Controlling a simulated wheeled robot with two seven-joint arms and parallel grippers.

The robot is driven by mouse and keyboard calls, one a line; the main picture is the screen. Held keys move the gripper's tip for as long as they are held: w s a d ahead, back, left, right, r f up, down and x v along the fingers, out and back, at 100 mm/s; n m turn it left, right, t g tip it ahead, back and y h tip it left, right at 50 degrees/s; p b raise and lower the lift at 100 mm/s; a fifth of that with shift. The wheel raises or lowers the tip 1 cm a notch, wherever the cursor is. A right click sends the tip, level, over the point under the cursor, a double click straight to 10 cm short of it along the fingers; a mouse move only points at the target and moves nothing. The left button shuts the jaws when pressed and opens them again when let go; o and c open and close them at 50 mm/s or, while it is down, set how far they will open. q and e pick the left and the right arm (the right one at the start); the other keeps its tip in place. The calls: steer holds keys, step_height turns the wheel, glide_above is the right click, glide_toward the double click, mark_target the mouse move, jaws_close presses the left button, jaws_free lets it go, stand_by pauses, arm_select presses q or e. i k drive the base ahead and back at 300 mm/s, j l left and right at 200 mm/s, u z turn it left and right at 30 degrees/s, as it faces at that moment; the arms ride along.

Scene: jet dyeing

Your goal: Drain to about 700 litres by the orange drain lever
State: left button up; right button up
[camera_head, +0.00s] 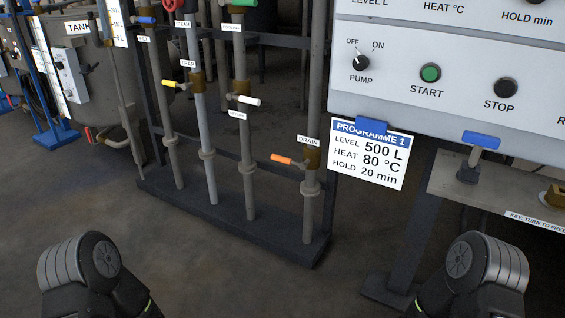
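The orange drain lever (283,159) sticks out to the left from a brass valve on the rightmost vertical pipe (309,210). A DRAIN label (308,140) sits just above it. Both of my arms show at the bottom left and bottom right corners, well apart from the lever. My grippers are not visible in this view. A sight scale stands by the tank (88,90) at the upper left, but its litre reading is too small to tell.
Yellow (172,84) and white (249,100) levers sit on neighbouring pipes. A control panel (450,75) with a pump switch, START and STOP fills the upper right. A programme card (368,153) hangs below it. The floor in front is clear.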

mark_target(303, 166)
steer(key=i+j, duration=0.25)
steer(key=j, duration=0.15)
steer(key=i+j, duration=0.5)
steer(key=j, duration=0.25)
steer(key=i+j+z, duration=0.15)
steer(key=j+z, duration=0.15)
steer(key=z, duration=1.35)
